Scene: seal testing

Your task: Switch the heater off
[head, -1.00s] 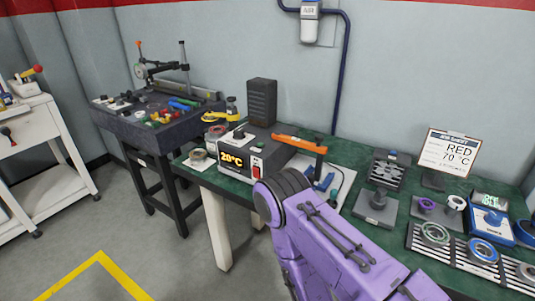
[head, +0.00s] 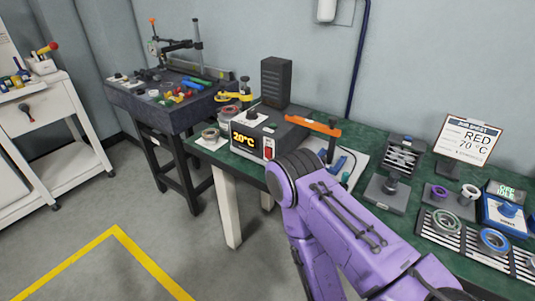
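The heater appears to be the grey box (head: 275,125) on the green bench, its display (head: 243,139) reading 20°C in yellow. A red switch (head: 268,153) is on its front face, right of the display; I cannot tell its position. My purple arm comes in from the lower right, and its dark rounded joint covers the bench just right of the switch in the picture. Neither gripper can be made out; the far end of this arm is hidden. No left arm shows.
A job sheet (head: 468,140) reads RED 70 °C. A blue device (head: 505,215) at right shows OFF IDLE. A dark tower (head: 275,82) stands behind the heater. Open floor (head: 130,215) lies at lower left.

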